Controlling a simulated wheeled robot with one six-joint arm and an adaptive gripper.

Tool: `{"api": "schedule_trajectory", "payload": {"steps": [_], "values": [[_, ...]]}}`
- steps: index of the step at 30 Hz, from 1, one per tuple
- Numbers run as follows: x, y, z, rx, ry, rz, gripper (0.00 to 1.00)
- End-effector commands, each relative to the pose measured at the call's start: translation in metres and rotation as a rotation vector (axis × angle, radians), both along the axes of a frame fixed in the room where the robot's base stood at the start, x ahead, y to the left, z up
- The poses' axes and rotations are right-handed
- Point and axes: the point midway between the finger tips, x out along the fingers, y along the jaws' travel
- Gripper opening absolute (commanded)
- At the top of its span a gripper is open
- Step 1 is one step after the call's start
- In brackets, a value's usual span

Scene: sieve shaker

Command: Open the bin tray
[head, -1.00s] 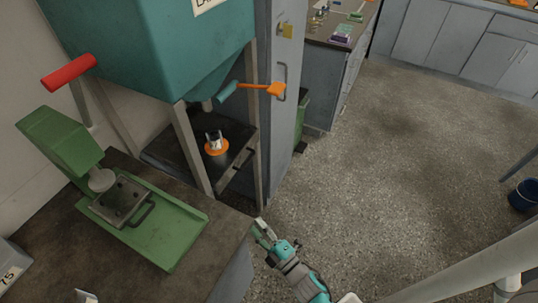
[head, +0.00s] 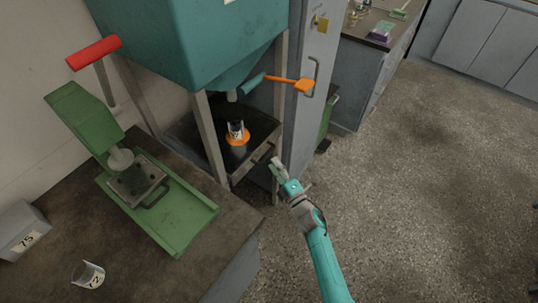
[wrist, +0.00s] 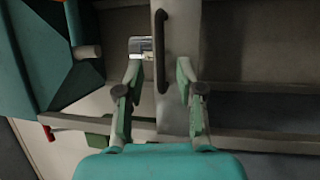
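The bin tray (head: 190,130) is a dark flat tray under the teal bin (head: 180,45), between its grey legs. It looks closed. A dark bar handle (head: 263,152) is on its front edge; it shows upright in the wrist view (wrist: 161,50), on a light grey front. My gripper (head: 277,164) is just in front of the handle, empty. In the wrist view (wrist: 158,74) its two fingers are spread, one on each side of the handle's line. The handle appears ahead of the fingertips; I cannot tell any contact.
A grey cabinet (head: 305,100) stands right beside the bin. Floor at right is free.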

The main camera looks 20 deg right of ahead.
Motion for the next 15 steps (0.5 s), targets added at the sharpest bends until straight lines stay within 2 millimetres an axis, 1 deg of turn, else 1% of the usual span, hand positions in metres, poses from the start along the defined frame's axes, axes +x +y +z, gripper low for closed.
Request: {"api": "schedule_trajectory", "payload": {"steps": [1, 6, 10, 15], "values": [[0.010, 0.003, 0.002, 0.001, -0.001, 0.002, 0.37], [0.034, 0.008, 0.007, 0.000, -0.001, 0.001, 0.37], [0.045, 0.011, 0.008, 0.002, 0.000, 0.001, 0.37], [0.051, 0.012, 0.009, 0.002, 0.000, 0.000, 0.37]]}}
